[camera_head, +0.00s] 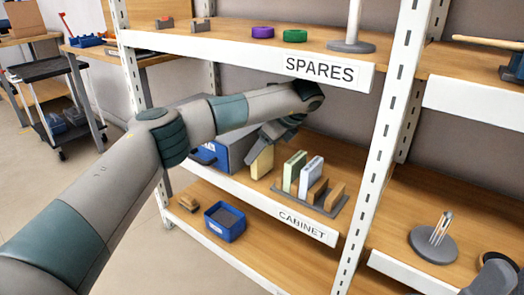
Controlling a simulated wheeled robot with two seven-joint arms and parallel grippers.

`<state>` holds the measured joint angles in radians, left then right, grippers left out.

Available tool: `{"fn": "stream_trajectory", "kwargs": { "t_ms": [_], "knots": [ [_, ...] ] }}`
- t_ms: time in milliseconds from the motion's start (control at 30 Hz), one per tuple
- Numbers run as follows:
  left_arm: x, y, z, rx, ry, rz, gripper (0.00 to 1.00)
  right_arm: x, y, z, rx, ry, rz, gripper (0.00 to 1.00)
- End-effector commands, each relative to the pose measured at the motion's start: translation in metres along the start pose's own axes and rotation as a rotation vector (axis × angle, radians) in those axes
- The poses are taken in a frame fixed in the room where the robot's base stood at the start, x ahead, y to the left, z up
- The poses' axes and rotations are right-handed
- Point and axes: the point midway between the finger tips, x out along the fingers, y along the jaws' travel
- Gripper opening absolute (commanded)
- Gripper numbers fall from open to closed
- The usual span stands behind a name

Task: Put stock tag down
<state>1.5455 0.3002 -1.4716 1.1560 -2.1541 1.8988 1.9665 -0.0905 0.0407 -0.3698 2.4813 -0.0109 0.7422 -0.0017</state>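My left arm reaches in from the left over the middle shelf, its wrist under the SPARES board. My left gripper (268,138) points down and looks shut on a pale yellow card (262,162), which seems to be the stock tag. The card is tilted and hangs left of a grey slotted rack (332,210); its lower edge is close to the shelf, and I cannot tell if it touches. The rack holds a green card (294,171), a pale blue-white one (311,176) and two brown blocks (326,192). The fingertips are partly hidden. My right gripper does not show clearly.
A blue box (232,148) stands behind my forearm on the CABINET shelf (300,226). The SPARES shelf edge (300,66) is close above my wrist. A white upright (385,130) stands right of the rack. A blue bin (225,222) is on the lower shelf.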

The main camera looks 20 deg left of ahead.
Motion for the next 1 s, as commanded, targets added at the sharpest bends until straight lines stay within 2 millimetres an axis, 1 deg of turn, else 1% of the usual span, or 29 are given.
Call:
{"fn": "stream_trajectory", "kwargs": {
  "t_ms": [67, 100, 133, 167, 500, 567, 700, 733, 867, 1000],
  "knots": [
    [0.002, 0.000, -0.001, 0.000, 0.000, 0.000, 0.44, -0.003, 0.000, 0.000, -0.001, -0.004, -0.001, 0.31],
    [0.001, 0.000, -0.001, 0.000, 0.000, 0.000, 0.75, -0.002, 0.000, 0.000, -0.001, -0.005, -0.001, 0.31],
    [0.001, 0.000, -0.001, 0.000, 0.000, 0.000, 0.83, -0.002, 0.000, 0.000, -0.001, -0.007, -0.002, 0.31],
    [0.001, 0.000, -0.001, 0.000, 0.000, 0.000, 0.85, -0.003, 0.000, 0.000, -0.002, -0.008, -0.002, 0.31],
    [0.000, 0.000, 0.000, 0.000, 0.000, 0.000, 0.85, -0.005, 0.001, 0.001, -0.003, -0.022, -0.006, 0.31],
    [-0.003, 0.000, 0.001, 0.000, 0.000, 0.000, 0.85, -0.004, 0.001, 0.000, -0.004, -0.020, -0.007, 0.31],
    [-0.014, -0.001, 0.002, 0.000, 0.000, -0.001, 0.85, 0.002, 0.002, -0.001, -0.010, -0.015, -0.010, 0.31],
    [-0.016, -0.001, 0.000, 0.001, 0.000, -0.001, 0.85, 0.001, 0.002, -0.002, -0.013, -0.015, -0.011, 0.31],
    [-0.025, -0.001, -0.018, 0.004, 0.001, -0.001, 0.85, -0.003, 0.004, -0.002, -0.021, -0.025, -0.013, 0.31],
    [-0.039, -0.001, -0.039, 0.004, 0.001, -0.001, 0.85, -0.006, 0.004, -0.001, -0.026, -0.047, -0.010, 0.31]
  ]
}}
